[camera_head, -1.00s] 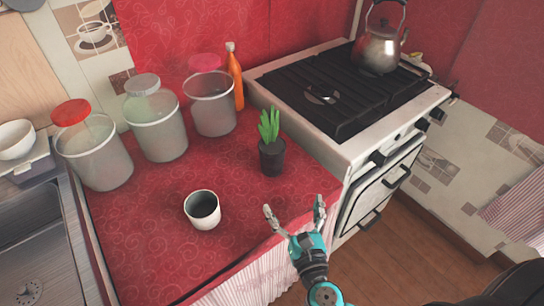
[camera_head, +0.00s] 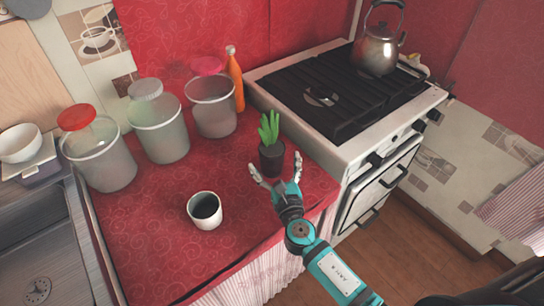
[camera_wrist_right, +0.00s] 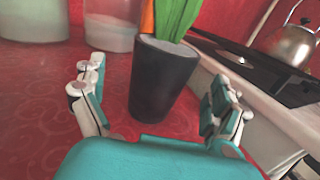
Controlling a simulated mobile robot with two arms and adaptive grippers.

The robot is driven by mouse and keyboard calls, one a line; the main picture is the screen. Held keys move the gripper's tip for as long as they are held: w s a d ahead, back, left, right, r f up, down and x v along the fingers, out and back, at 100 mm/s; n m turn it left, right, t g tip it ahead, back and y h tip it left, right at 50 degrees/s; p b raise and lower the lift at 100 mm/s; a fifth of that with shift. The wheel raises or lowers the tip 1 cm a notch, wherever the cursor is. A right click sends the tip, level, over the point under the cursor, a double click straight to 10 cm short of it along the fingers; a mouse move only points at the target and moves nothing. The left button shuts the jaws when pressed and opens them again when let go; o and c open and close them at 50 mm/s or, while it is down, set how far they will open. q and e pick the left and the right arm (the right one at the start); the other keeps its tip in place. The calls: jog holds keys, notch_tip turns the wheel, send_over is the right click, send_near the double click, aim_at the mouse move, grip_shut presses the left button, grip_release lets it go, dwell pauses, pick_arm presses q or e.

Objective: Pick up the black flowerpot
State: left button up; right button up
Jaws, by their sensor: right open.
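The black flowerpot (camera_head: 271,159) with a green plant (camera_head: 269,128) stands upright on the red oilcloth counter (camera_head: 160,255), close to the stove. My right gripper (camera_head: 274,170) is open just in front of it, its two fingers spread to either side of the pot's near side. In the right wrist view the black flowerpot (camera_wrist_right: 161,80) stands ahead between the open fingers of my right gripper (camera_wrist_right: 158,108), with gaps on both sides. The pot appears slightly beyond the fingertips; contact is not visible. My left gripper is not in view.
A white cup (camera_head: 205,210) stands left of my right gripper. Several lidded canisters and an orange bottle (camera_head: 235,78) stand behind. The stove (camera_head: 345,95) with a kettle (camera_head: 380,48) adjoins the counter on the right. The counter's front left is clear.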

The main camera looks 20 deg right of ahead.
jog(key=shift+w+d+r, duration=0.1)
jog(key=shift+w+r, duration=0.05)
jog(key=shift+w, duration=0.8)
jog(key=shift+w+d+r, duration=0.1)
jog(key=shift+w, duration=0.8)
